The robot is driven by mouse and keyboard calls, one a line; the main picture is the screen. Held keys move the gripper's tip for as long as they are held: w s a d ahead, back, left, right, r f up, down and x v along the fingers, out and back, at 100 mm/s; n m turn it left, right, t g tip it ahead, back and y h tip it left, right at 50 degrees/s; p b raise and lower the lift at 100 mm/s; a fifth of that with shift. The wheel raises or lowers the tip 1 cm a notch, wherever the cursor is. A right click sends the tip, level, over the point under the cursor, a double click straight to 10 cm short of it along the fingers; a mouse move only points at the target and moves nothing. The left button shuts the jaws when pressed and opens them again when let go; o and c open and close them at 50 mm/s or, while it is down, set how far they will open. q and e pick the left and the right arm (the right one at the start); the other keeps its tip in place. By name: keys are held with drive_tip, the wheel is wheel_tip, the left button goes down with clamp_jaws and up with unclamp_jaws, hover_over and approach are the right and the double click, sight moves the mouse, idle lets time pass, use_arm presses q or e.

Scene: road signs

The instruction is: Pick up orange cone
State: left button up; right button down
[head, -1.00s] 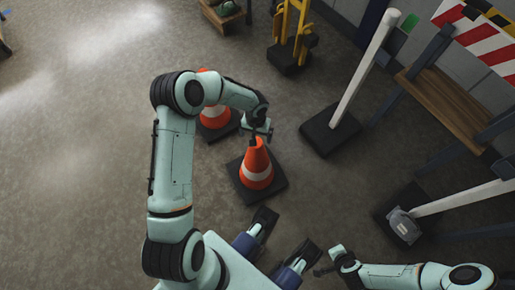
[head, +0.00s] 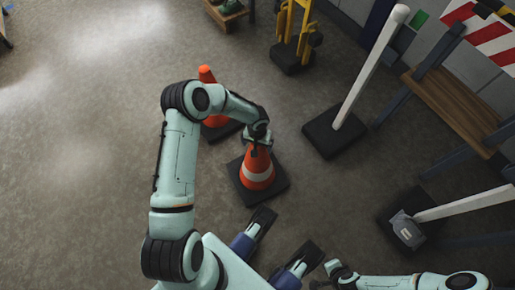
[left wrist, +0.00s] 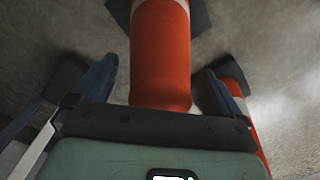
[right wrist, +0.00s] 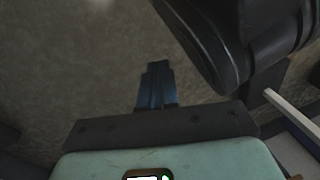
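An orange cone (head: 258,177) with a white band stands upright on a dark square base near the middle of the head view. My left gripper (head: 257,140) is at the top of this cone. In the left wrist view the cone (left wrist: 161,60) lies between the two spread fingers, with gaps on both sides, so the gripper is open. A second orange cone (head: 206,75) stands behind, partly hidden by my left arm. It also shows in part beyond the right finger in the left wrist view. My right gripper's fingers (right wrist: 156,88) are together and empty.
A white post (head: 365,72) on a black base stands to the right of the cones. A yellow stand (head: 296,30) is behind. Another white post (head: 465,203) and a wooden-plank barrier (head: 450,105) are at the right. The floor at the left is clear.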

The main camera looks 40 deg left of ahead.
use_arm(q)
clamp_jaws()
drive_tip(key=shift+r, duration=0.1)
drive_tip(key=shift+w+r, duration=0.1)
use_arm(e)
drive_tip(key=shift+w+r, duration=0.1)
